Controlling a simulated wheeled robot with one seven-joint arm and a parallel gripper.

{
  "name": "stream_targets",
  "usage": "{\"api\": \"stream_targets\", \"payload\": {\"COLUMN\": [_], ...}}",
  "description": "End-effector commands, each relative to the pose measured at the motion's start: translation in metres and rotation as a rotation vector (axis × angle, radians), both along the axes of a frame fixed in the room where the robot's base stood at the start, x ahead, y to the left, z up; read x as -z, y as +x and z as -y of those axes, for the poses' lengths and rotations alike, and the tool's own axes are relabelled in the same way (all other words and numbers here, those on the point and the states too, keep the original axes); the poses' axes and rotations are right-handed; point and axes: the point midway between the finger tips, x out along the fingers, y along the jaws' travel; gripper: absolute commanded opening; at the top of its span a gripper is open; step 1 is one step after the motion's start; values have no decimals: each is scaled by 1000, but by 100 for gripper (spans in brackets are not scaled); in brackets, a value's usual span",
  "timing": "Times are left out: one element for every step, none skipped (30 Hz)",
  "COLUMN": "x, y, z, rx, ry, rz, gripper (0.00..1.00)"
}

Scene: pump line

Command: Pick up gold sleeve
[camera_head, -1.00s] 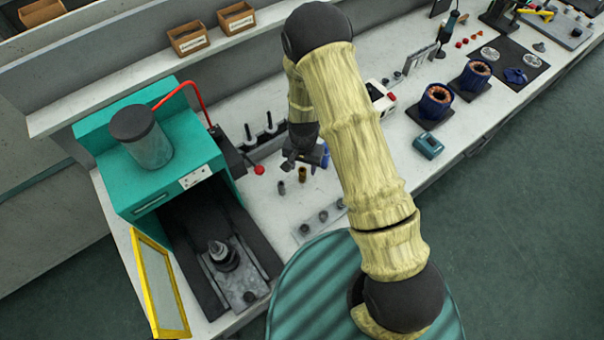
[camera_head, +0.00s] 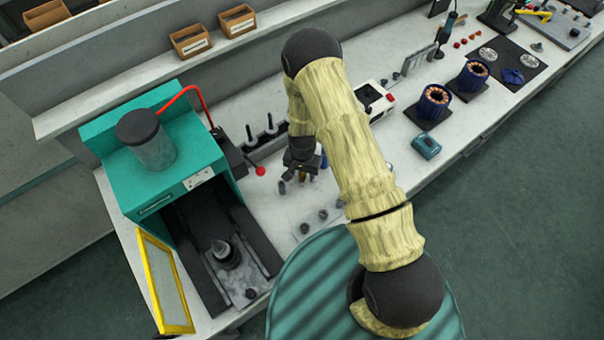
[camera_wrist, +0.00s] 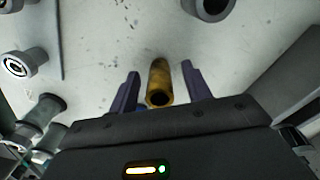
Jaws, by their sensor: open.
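The gold sleeve (camera_wrist: 159,80) is a short hollow tube, standing between the two fingers of my gripper (camera_wrist: 160,70) in the wrist view. The fingers are open, with a visible gap on each side of the sleeve. In the head view my gripper (camera_head: 300,174) is low over the bench, and only a little of the gold sleeve (camera_head: 302,176) shows under it. A dark grey sleeve (camera_head: 282,188) stands just to its left, apart from it.
A teal press (camera_head: 165,180) with an open yellow-framed door (camera_head: 165,283) stands at left. Several small grey parts (camera_head: 323,214) stand in a row in front of the gripper. Black-handled tools (camera_head: 270,124) stand behind. A grey part (camera_wrist: 208,8) is near in the wrist view.

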Motion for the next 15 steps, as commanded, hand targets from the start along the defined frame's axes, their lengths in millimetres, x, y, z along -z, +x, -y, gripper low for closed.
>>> {"api": "stream_targets", "payload": {"x": [0,0,0,0,0,0,0,0,0,0,0,0,0,0,0], "y": [0,0,0,0,0,0,0,0,0,0,0,0,0,0,0], "z": [0,0,0,0,0,0,0,0,0,0,0,0,0,0,0], "rx": [0,0,0,0,0,0,0,0,0,0,0,0,0,0,0], "ry": [0,0,0,0,0,0,0,0,0,0,0,0,0,0,0], "rz": [0,0,0,0,0,0,0,0,0,0,0,0,0,0,0], "gripper": [49,49,49,49,49,49,49,43,35,29,23,15,10,10,10]}}
